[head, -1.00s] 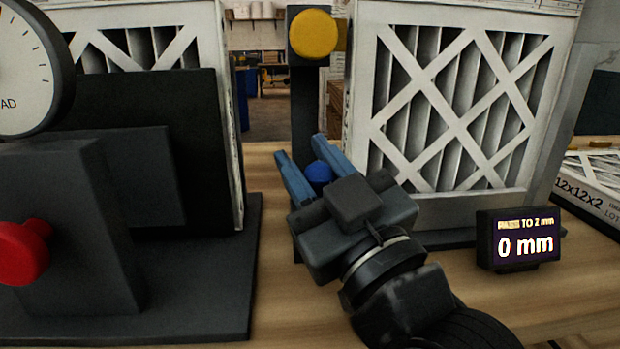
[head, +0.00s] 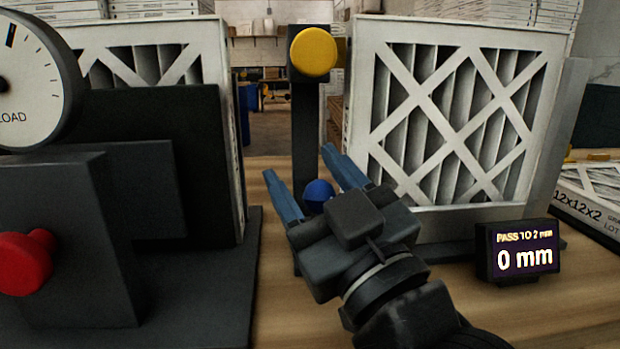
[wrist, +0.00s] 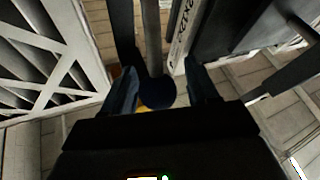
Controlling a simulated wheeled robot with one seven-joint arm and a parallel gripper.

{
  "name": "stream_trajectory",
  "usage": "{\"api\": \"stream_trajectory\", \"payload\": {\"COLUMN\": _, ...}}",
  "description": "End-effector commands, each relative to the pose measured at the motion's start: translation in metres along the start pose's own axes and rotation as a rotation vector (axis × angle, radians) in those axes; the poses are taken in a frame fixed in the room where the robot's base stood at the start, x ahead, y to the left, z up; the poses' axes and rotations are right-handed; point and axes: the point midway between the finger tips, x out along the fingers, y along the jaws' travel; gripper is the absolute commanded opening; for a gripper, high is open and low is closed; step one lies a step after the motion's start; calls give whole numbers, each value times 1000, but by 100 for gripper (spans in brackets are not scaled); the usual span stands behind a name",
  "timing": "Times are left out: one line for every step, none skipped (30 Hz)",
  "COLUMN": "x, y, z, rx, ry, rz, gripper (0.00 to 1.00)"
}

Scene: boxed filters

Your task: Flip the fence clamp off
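A blue ball knob (head: 319,194) shows low in front of a dark upright post (head: 306,125). I cannot tell for certain whether it is the fence clamp's handle. My gripper (head: 298,161) reaches in from the lower right with its two blue fingers spread. The knob lies between the fingers. In the wrist view the knob (wrist: 157,92) looks dark blue, between the open fingers (wrist: 160,66), with a gap visible on each side. The lever below the knob is largely hidden by my gripper. A yellow round knob (head: 313,51) sits at the post's top.
A white-framed filter (head: 440,120) stands right of the post. A small display (head: 518,250) reads "PASS TO 2 mm" and "0 mm". At left stand a dial gauge (head: 35,85), a dark block with a red knob (head: 25,263), and another filter (head: 150,60).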

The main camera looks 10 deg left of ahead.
Motion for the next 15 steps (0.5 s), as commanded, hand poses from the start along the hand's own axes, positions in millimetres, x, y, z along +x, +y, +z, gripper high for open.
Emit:
{"api": "stream_trajectory", "payload": {"x": 0, "y": 0, "z": 1, "rx": 0, "ry": -2, "rz": 0, "gripper": 59}}
{"api": "stream_trajectory", "payload": {"x": 0, "y": 0, "z": 1, "rx": 0, "ry": -2, "rz": 0, "gripper": 59}}
{"api": "stream_trajectory", "payload": {"x": 0, "y": 0, "z": 1, "rx": 0, "ry": -3, "rz": 0, "gripper": 59}}
{"api": "stream_trajectory", "payload": {"x": 0, "y": 0, "z": 2, "rx": 0, "ry": -3, "rz": 0, "gripper": 59}}
{"api": "stream_trajectory", "payload": {"x": 0, "y": 0, "z": 2, "rx": 0, "ry": -3, "rz": 0, "gripper": 59}}
{"api": "stream_trajectory", "payload": {"x": -1, "y": 0, "z": 2, "rx": 0, "ry": -4, "rz": 0, "gripper": 59}}
{"api": "stream_trajectory", "payload": {"x": -3, "y": 0, "z": 2, "rx": 0, "ry": -4, "rz": 1, "gripper": 59}}
{"api": "stream_trajectory", "payload": {"x": -5, "y": 0, "z": 2, "rx": 0, "ry": -3, "rz": 1, "gripper": 59}}
{"api": "stream_trajectory", "payload": {"x": -8, "y": 0, "z": 2, "rx": 1, "ry": -3, "rz": 1, "gripper": 59}}
{"api": "stream_trajectory", "payload": {"x": -12, "y": 0, "z": 2, "rx": 1, "ry": -2, "rz": 1, "gripper": 59}}
{"api": "stream_trajectory", "payload": {"x": -16, "y": 0, "z": 2, "rx": 1, "ry": -2, "rz": 2, "gripper": 59}}
{"api": "stream_trajectory", "payload": {"x": -22, "y": 1, "z": -1, "rx": 1, "ry": -2, "rz": 3, "gripper": 59}}
{"api": "stream_trajectory", "payload": {"x": -27, "y": 2, "z": -3, "rx": 1, "ry": -3, "rz": 2, "gripper": 59}}
{"api": "stream_trajectory", "payload": {"x": -32, "y": 2, "z": -5, "rx": 1, "ry": -2, "rz": 2, "gripper": 59}}
{"api": "stream_trajectory", "payload": {"x": -40, "y": 3, "z": -8, "rx": 1, "ry": -2, "rz": 2, "gripper": 59}}
